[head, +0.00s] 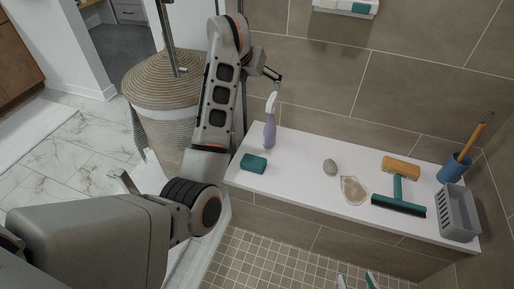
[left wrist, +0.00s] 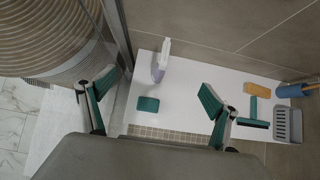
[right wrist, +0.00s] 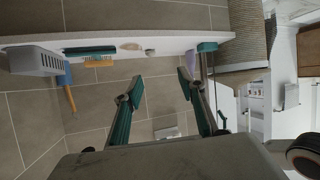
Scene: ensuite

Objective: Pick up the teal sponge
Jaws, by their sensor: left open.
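The teal sponge (head: 253,163) lies flat near the left end of a white ledge (head: 300,165), in front of a lavender spray bottle (head: 269,131). In the left wrist view the sponge (left wrist: 148,104) shows whole, between and beyond the spread fingers of my left gripper (left wrist: 158,98). That gripper is open and empty, apart from the sponge. The sponge (right wrist: 207,47) is at upper right in the right wrist view.
A woven hamper (head: 165,90) stands left of the ledge.

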